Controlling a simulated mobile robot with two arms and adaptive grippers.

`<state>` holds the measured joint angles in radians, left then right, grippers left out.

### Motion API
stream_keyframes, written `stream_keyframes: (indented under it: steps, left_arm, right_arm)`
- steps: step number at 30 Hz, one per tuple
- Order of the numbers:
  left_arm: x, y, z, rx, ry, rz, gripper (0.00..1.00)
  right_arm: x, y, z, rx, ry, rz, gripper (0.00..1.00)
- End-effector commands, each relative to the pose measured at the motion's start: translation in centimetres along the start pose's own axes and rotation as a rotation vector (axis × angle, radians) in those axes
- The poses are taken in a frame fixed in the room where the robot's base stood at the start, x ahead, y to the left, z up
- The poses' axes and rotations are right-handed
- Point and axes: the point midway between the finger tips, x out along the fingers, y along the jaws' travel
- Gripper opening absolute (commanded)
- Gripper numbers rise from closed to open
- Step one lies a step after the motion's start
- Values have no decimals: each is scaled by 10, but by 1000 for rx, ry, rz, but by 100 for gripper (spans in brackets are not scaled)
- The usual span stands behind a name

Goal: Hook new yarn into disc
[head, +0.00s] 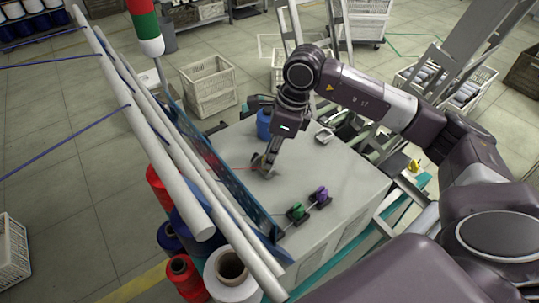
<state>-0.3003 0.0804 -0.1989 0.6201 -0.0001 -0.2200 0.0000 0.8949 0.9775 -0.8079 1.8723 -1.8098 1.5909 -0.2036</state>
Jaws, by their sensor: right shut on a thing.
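My right gripper (264,166) is low over the grey machine top (340,165), beside the blue perforated panel (222,170). Its fingers are shut at the end of a thin red yarn (240,168), which runs left from them to the panel. The fingertips are small and dark here, so the exact grip on the yarn is hard to see. A green round part (296,212) and a purple one (320,196) sit on dark mounts at the front of the machine top. I cannot make out which part is the disc. My left gripper is out of view.
Pale rails (150,130) run along the machine's left side. Red cones (182,275), blue cones (170,238) and a white cone (222,285) stand below them. A blue cylinder (264,125) is behind my gripper. A crate (208,88) stands on the floor behind.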

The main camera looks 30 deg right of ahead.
Motion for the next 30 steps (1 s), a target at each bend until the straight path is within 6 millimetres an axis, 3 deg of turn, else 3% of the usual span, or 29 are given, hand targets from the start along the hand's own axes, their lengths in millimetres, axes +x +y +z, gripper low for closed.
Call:
stream_keyframes:
  steps: [30]
  left_arm:
    - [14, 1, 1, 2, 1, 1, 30]
  right_arm:
    - [-12, -34, -32, 2, 0, -3, 0]
